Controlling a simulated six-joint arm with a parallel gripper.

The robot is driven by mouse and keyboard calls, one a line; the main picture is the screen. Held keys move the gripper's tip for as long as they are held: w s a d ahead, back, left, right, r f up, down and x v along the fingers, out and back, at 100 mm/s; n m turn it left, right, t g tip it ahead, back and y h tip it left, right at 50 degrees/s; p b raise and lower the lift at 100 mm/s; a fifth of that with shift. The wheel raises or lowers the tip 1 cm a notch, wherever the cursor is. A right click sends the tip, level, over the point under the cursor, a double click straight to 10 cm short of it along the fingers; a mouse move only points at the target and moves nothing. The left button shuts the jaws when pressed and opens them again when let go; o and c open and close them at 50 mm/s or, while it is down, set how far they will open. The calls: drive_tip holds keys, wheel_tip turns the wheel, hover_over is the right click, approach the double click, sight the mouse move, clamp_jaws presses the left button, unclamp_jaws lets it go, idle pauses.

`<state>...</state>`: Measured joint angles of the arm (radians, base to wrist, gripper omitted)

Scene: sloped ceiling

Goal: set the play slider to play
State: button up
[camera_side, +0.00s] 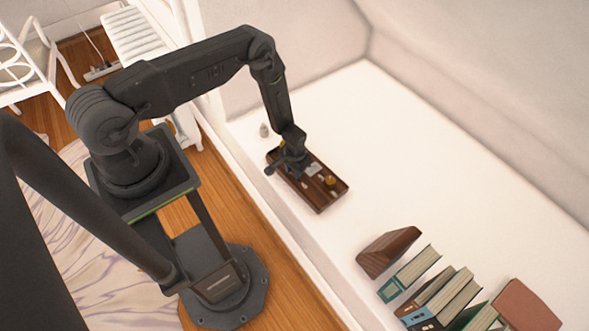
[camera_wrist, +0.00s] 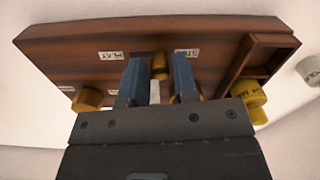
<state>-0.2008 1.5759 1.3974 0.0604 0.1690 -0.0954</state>
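A dark brown wooden box (camera_side: 325,192) lies on the white surface, and it fills the upper part of the wrist view (camera_wrist: 70,45). Its face has a dark slot between two small white labels, both upside down. The left label (camera_wrist: 110,56) appears to read PLAY; the right label (camera_wrist: 187,53) is partly covered by a finger. A brass slider knob (camera_wrist: 159,66) sits in the slot, nearer the right label. My gripper (camera_side: 297,172) is over the box, its two blue fingers (camera_wrist: 159,78) apart on either side of the knob. A gap shows on the knob's right; contact on its left is unclear.
Other brass knobs (camera_wrist: 88,99) (camera_side: 330,180) are on the box, and an open compartment (camera_wrist: 245,65) is at its right in the wrist view. A small pale object (camera_side: 264,130) stands beside the box. Books (camera_side: 410,272) and a brown block (camera_side: 388,252) stand at the lower right.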

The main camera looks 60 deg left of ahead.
clamp_jaws()
